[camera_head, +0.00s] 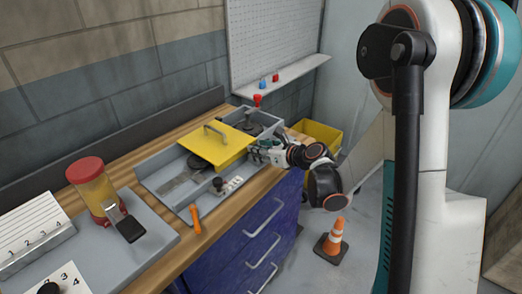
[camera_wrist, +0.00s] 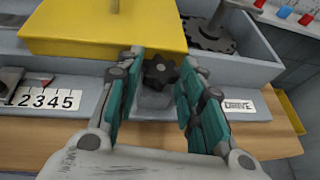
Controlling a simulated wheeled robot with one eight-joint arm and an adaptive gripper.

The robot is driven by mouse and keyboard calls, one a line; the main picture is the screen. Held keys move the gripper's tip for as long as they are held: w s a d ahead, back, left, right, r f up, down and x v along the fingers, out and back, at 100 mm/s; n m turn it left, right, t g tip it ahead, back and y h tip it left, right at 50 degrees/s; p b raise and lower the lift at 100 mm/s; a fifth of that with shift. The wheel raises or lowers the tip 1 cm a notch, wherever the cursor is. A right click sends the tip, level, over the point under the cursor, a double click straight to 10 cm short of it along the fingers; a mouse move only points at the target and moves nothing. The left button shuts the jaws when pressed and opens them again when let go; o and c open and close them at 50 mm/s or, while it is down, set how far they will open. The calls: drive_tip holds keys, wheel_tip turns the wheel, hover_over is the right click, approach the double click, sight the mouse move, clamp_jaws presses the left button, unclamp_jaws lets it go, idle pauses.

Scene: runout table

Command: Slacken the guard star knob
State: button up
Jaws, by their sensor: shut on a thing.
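The black star knob (camera_wrist: 159,72) sits on the grey front wall, at the front edge of the yellow guard (camera_wrist: 100,25). In the head view the yellow guard (camera_head: 212,149) lies flat over the grey runout unit, its handle on top, and the star knob is hidden by my gripper. My gripper (camera_head: 262,151) reaches in from the right at the guard's right corner. In the wrist view my gripper (camera_wrist: 163,66) has its teal-padded fingers on either side of the star knob and is shut on it.
A "DRIVE" label (camera_wrist: 239,106) is right of the knob, with a dark gear (camera_wrist: 208,35) behind it. A numbered strip (camera_wrist: 42,98) is at left. A traffic cone (camera_head: 334,238) stands on the floor.

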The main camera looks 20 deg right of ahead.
drive_tip(key=shift+d+y, duration=0.15)
drive_tip(key=shift+y, duration=0.15)
drive_tip(key=n+y, duration=0.1)
drive_tip(key=n+g+y, duration=0.2)
drive_tip(key=shift+w+d+n, duration=0.3)
drive_tip(key=shift+d, duration=0.05)
drive_tip(key=shift+w+d+n+g+y+b, duration=0.15)
drive_tip(key=shift+n+g+y, duration=0.4)
drive_tip(key=shift+n+g, duration=0.3)
drive_tip(key=shift+w+n+g+y+b, duration=0.15)
drive_tip(key=shift+n+g+y, duration=0.4)
drive_tip(key=shift+n+g, duration=0.3)
drive_tip(key=shift+g, duration=0.3)
drive_tip(key=o, duration=1.1)
drive_tip(key=shift+c, duration=0.2)
drive_tip(key=v, duration=1.2)
